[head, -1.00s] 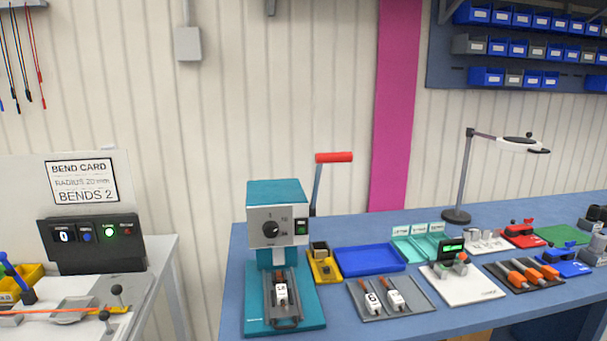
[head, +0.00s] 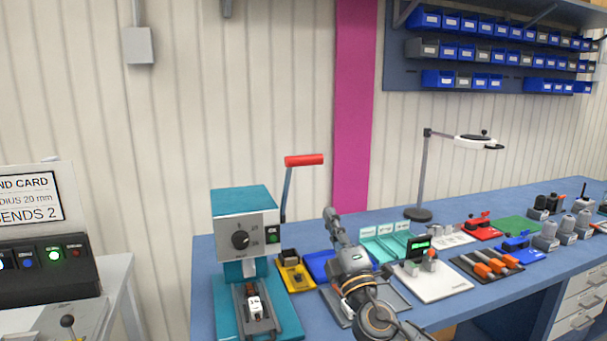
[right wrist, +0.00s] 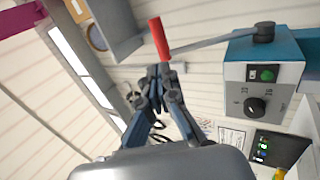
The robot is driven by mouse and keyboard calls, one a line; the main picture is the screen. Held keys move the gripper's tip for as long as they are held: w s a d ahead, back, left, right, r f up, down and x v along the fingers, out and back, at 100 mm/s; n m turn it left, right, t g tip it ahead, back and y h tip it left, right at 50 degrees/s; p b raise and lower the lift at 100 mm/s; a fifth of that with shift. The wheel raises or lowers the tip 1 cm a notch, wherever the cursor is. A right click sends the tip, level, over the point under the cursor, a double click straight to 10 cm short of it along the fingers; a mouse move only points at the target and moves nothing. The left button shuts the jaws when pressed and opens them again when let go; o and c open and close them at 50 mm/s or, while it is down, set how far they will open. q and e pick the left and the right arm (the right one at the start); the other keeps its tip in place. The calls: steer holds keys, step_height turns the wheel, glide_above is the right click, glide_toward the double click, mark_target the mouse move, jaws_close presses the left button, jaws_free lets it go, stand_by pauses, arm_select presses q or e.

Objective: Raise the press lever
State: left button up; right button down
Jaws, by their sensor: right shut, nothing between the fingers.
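The teal and grey press (head: 243,215) stands at the left end of the blue bench. Its lever (head: 286,195) rises from the right side of the press head and leans slightly right, with a red handle (head: 304,160) on top. The red handle also shows in the right wrist view (right wrist: 159,38), just beyond my fingertips. My right gripper (head: 330,213) is shut and empty, to the right of the lever and lower than the handle; I see no contact. In the right wrist view its fingers (right wrist: 160,70) are together. My left gripper is not in view.
A labelled white block (head: 254,307) sits in the press bed. A small yellow holder (head: 296,278) stands beside the press. My right arm partly covers the blue tray (head: 318,262) and grey tray (head: 392,296). A lamp (head: 424,175) stands farther right. Space above the bench is open.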

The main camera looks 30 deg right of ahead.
mark_target(308, 164)
steer(key=p+x, duration=0.2)
steer(key=x, duration=0.2)
steer(key=p+x, duration=0.2)
steer(key=x, duration=0.2)
steer(key=p+x, duration=0.2)
steer(key=x, duration=0.3)
steer(key=shift+s+a+r, duration=0.1)
steer(key=shift+a+r, duration=0.05)
steer(key=shift+r, duration=0.2)
steer(key=shift+w+r, duration=0.1)
steer(key=shift+w, duration=0.4)
